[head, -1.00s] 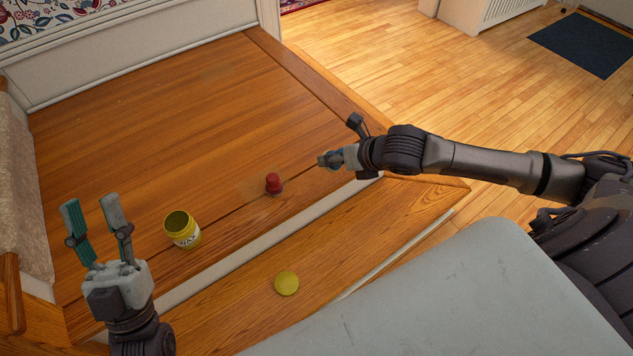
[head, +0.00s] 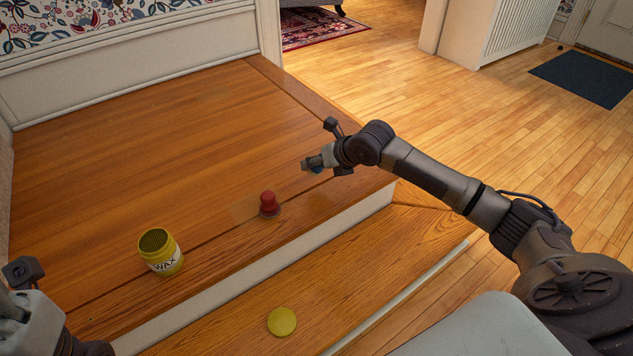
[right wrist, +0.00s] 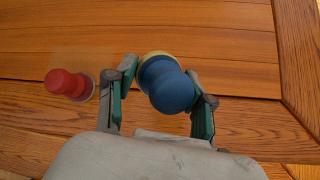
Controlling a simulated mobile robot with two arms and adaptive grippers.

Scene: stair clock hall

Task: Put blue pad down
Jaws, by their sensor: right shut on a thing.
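My right gripper (head: 312,164) is over the upper wooden step, to the right of the red pad. In the right wrist view its fingers (right wrist: 166,84) are shut on the blue pad (right wrist: 170,88), a round blue knob with a pale yellowish base. In the head view the gripper mostly hides the blue pad. I cannot tell whether its base touches the wood. The red pad (head: 268,203) stands upright on the step and also shows in the right wrist view (right wrist: 66,83). My left gripper is only partly in view at the lower left, its fingers not visible.
An open yellow wax tin (head: 161,252) stands on the upper step (head: 150,150). A round yellow lid (head: 282,321) lies on the lower step. A slightly paler patch of wood lies by the red pad. The step's back area is clear.

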